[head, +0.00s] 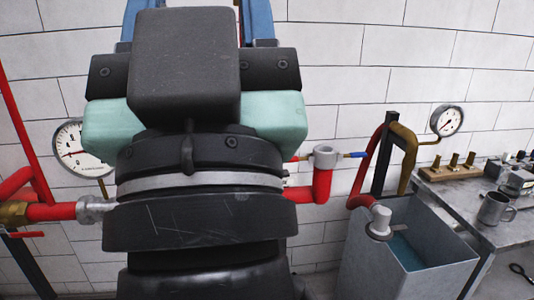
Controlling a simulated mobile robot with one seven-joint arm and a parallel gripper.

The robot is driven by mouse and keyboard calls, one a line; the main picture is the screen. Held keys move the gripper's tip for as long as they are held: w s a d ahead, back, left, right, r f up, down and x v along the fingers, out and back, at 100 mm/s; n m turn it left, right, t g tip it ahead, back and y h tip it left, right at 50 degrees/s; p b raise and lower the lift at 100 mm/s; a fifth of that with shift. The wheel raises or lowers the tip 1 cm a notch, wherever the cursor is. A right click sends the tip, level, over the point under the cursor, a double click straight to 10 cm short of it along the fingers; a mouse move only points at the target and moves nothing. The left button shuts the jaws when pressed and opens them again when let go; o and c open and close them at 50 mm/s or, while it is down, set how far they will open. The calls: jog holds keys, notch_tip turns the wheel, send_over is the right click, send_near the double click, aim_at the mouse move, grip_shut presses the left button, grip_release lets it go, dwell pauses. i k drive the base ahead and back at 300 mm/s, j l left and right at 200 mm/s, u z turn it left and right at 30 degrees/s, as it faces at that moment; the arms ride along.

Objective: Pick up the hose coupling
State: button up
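My gripper (197,25) and wrist fill the middle of the head view, seen from behind. Two blue finger parts stand apart at the top edge. Their tips are cut off and the space between them is mostly hidden by my dark housing, so I cannot tell whether it holds anything. I cannot identify a loose hose coupling for certain. A small grey-and-black fitting (514,181) lies on the grey bench (450,207) at the right edge, well apart from my gripper. A silver fitting (95,208) sits on the red pipe at left.
A grey water tank (372,266) stands at right, with a grey-ended red pipe (380,218) over it. A metal mug (495,208) and a wooden block with brass pieces (450,170) are on the bench. Gauges (447,120) (72,147) stand before the white wall.

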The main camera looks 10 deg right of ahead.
aim_at(379, 228)
jog(key=i+l+u, duration=0.1)
jog(key=l, duration=0.3)
jog(key=i+l, duration=0.2)
jog(key=l, duration=0.2)
jog(key=i+l+u, duration=0.15)
jog(key=l, duration=0.25)
jog(key=i+l+u, duration=0.1)
jog(key=l, duration=0.3)
